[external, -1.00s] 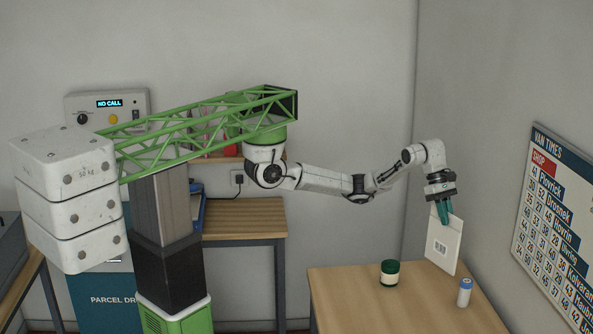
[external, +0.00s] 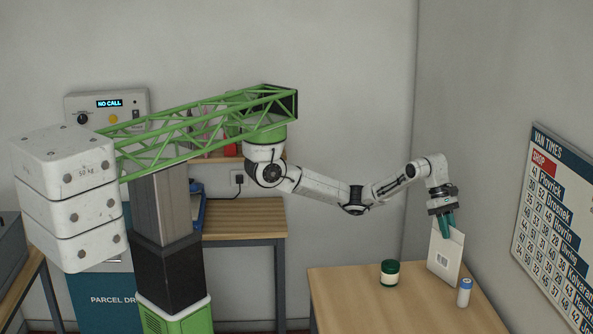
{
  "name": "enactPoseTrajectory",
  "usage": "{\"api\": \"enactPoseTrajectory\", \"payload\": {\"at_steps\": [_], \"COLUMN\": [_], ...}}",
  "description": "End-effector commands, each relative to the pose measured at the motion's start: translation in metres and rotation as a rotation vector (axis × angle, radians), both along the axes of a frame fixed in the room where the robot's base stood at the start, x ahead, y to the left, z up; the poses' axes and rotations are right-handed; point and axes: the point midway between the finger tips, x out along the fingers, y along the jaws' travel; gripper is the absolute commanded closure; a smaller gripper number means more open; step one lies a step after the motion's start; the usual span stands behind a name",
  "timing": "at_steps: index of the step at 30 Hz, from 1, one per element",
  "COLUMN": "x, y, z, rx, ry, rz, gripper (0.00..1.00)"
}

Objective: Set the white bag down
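The white bag (external: 444,261) is a flat, upright white packet with a small barcode label on its front. It is at the far right part of the wooden table (external: 345,295), and its lower edge is at or just above the tabletop; I cannot tell whether it touches. My gripper (external: 446,230), with teal fingers, points down and is shut on the bag's top edge. The fingers cover part of the top of the bag.
A dark green jar with a pale label (external: 389,273) stands left of the bag. A small white bottle with a blue cap (external: 464,292) stands close in front of the bag, to the right. The table's front left is clear. A timetable board (external: 558,225) hangs on the right wall.

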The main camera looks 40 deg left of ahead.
Motion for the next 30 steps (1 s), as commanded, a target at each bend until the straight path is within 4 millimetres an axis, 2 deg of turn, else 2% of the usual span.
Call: {"api": "enactPoseTrajectory", "payload": {"at_steps": [1,5,16,20,30], "x": [0.000,0.000,0.001,0.006,0.019], "y": [0.000,0.000,0.001,0.011,0.042], "z": [0.000,0.000,0.007,0.024,0.083], "rx": [0.000,0.000,-0.001,-0.002,-0.002], "ry": [0.000,0.000,0.000,-0.003,-0.004], "rz": [0.000,0.000,0.000,0.002,0.002], "gripper": [0.76,0.64,0.63,0.63,0.63]}}
